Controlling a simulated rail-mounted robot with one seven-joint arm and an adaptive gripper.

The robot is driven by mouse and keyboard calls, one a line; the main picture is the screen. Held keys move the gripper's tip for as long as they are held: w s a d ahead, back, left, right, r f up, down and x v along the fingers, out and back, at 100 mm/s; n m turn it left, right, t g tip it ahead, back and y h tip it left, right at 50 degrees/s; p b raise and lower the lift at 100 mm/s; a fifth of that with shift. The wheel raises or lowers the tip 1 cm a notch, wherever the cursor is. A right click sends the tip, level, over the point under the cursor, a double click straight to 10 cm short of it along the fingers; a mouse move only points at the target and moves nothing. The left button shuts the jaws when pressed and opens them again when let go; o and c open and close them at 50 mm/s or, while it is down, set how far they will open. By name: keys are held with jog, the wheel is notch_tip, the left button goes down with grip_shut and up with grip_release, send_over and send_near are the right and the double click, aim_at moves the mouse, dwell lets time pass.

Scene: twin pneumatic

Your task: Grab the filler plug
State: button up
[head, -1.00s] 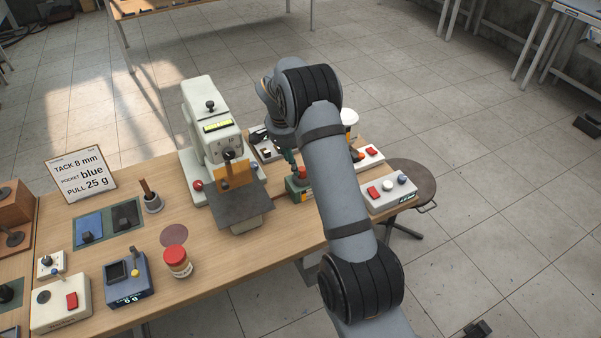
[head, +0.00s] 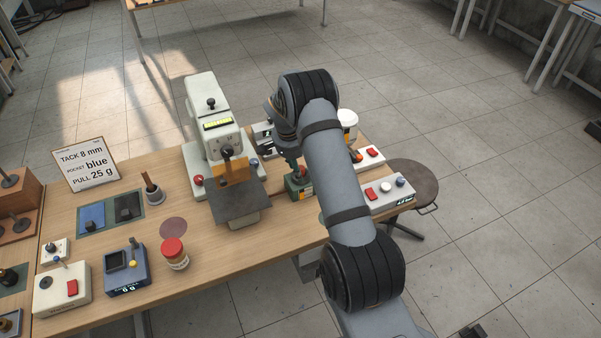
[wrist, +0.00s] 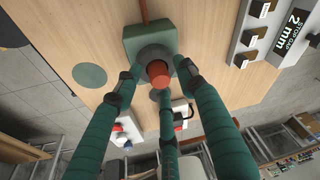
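The filler plug (wrist: 158,72) appears to be the orange-red cylinder standing on the grey round collar of a green block (wrist: 146,38) in the wrist view. In the head view the plug (head: 303,171) shows as a small red spot above the green block (head: 299,190), partly hidden by my arm. My gripper (wrist: 157,80) has green fingers spread around the plug. Two side fingers stand apart from it at left and right. One finger lies below it in the picture; whether that finger touches is unclear. In the head view my gripper (head: 292,163) is mostly hidden by the wrist.
A white press machine (head: 210,140) stands left of the green block. A white button box (head: 388,193) with red, white and blue buttons is at the right. A red-capped jar (head: 174,253) stands nearer the front. In the wrist view, a "STOP GAP 2 mm" sign (wrist: 292,32) is at upper right.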

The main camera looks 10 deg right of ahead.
jog(key=c, duration=0.9)
jog(key=shift+r, duration=0.1)
